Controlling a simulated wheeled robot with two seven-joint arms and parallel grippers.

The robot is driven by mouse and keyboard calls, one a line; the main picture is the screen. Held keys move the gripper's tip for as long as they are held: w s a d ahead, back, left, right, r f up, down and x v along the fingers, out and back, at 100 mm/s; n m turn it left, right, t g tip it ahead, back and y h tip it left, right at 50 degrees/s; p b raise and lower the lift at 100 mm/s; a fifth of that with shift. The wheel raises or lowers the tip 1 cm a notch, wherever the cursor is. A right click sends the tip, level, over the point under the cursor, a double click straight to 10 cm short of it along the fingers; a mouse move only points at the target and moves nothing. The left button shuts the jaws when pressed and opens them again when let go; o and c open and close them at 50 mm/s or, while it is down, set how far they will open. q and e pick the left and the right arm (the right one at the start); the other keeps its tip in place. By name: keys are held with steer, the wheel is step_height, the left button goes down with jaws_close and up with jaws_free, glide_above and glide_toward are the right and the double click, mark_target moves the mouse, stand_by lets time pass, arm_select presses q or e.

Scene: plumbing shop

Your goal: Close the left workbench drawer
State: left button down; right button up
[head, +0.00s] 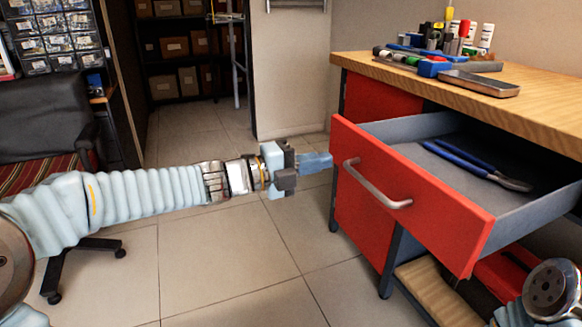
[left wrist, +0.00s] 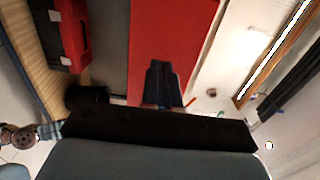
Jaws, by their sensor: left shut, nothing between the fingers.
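The left workbench drawer (head: 415,205) stands pulled well out, with a red front, a metal bar handle (head: 378,184) and a grey tray. Blue-handled pliers (head: 475,163) lie inside it. My left gripper (head: 322,162) is shut and empty, with its tips close to the left edge of the drawer front; I cannot tell whether they touch. In the left wrist view the shut fingers (left wrist: 165,82) show before a red panel (left wrist: 172,35), though which part of the bench it is stays unclear. My right gripper is out of view.
The wooden benchtop (head: 440,85) carries a metal tray (head: 479,83), screwdrivers and bottles. A lower shelf (head: 435,290) is under the drawer. A dark chair (head: 50,125) stands at the left. The tiled floor (head: 225,250) before the bench is clear.

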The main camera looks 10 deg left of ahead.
mark_target(348, 156)
arm_select(q)
steer(key=shift+x, duration=1.9)
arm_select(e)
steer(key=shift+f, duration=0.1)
